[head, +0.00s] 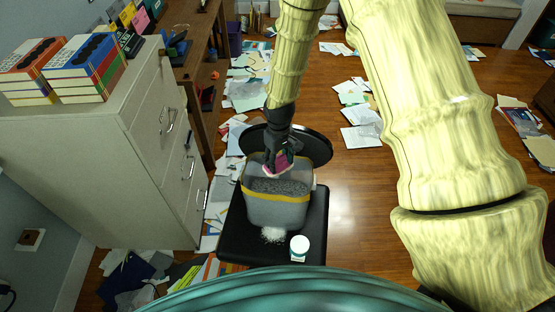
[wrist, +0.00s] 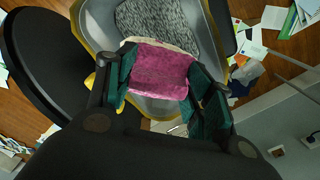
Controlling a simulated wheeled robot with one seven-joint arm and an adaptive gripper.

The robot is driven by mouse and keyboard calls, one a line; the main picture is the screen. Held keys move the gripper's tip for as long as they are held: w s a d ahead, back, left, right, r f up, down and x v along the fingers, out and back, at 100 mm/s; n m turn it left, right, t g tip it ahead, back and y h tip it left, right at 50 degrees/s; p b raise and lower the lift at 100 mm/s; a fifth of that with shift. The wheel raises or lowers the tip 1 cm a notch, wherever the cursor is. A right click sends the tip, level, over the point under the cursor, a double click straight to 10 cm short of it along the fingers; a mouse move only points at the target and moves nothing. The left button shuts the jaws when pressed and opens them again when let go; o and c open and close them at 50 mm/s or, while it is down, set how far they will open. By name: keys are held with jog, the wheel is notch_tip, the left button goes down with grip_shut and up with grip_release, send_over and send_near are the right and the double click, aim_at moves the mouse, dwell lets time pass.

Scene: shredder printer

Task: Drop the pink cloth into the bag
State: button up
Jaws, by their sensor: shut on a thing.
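The pink cloth (wrist: 160,72) is held between the two fingers of my gripper (wrist: 158,84); a pale edge shows along its far side. In the head view the cloth (head: 281,162) is a small pink patch at the tip of my gripper (head: 278,158). The bag (head: 277,210) is grey with a yellow rim band and stands open on a black surface. Grey speckled material lies inside it. My gripper is over the bag's far part. In the wrist view the bag (wrist: 207,45) opens beneath the cloth; whether the cloth touches it I cannot tell.
The black chair seat (head: 318,225) bears the bag, a white-lidded container (head: 299,246) and a spilled white pile (head: 273,234). A black round backrest (head: 316,147) is behind the bag. A filing cabinet (head: 150,140) stands left. Papers (head: 361,137) litter the wooden floor.

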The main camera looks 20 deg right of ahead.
jog(key=shift+s+r, duration=0.1)
jog(key=shift+f, duration=0.65)
jog(key=shift+f+b, duration=6.35)
jog(key=shift+f, duration=6.15)
jog(key=shift+f+b, duration=1.35)
jog(key=shift+f, duration=1.15)
jog(key=o, duration=1.1)
jog(key=shift+c, duration=0.2)
notch_tip(320, 180, up, 12)
